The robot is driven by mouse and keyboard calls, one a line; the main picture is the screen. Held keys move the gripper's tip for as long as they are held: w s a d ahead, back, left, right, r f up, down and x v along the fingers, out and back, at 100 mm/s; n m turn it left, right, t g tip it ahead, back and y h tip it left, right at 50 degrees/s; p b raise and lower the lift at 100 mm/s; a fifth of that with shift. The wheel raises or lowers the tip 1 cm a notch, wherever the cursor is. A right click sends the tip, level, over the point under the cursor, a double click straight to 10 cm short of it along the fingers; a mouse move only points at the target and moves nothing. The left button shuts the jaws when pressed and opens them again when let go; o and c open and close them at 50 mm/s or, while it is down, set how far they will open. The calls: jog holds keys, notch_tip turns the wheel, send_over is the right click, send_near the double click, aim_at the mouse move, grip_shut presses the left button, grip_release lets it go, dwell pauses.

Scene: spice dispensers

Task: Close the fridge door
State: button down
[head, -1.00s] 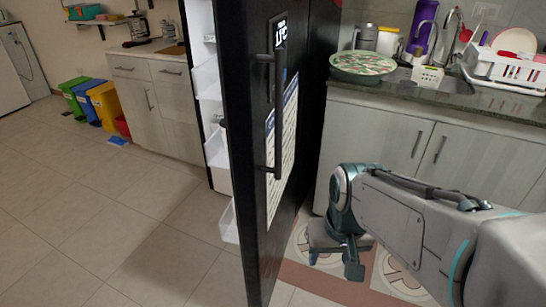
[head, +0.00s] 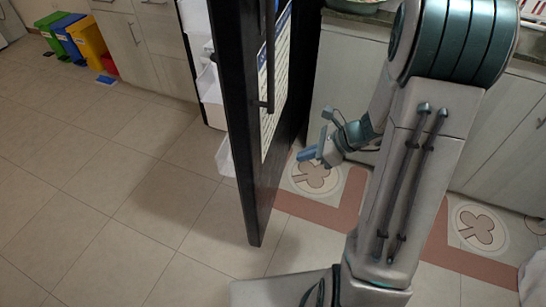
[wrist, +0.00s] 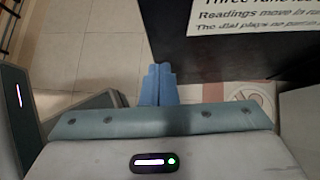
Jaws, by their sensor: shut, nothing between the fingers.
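The black fridge door (head: 238,150) stands wide open, its edge toward me, with a dark vertical handle (head: 267,60) and a white printed sheet on its right, outer face. White shelves and drawers (head: 211,90) of the fridge show to its left. My gripper (head: 309,153) is low to the right of the door, on the outer-face side, apart from the handle. In the wrist view its blue fingers (wrist: 158,84) are together and empty. The door (wrist: 220,55) with its printed sheet (wrist: 262,18) fills the upper right there; whether the fingers touch it I cannot tell.
Grey cabinets (head: 500,150) stand behind my arm on the right. Patterned floor tiles (head: 316,178) with a reddish border lie below my gripper. Coloured bins (head: 75,38) stand at the far left. The tiled floor (head: 110,190) left of the door is clear.

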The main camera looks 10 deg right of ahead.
jog(key=b, duration=0.2)
send_near(256, 166)
notch_tip(256, 166, down, 4)
jog(key=a, duration=0.1)
jog(key=w+a, duration=0.1)
jog(key=a, duration=0.1)
jog(key=shift+w, duration=0.2)
jog(key=shift+w+a, duration=0.2)
jog(key=shift+a, duration=0.3)
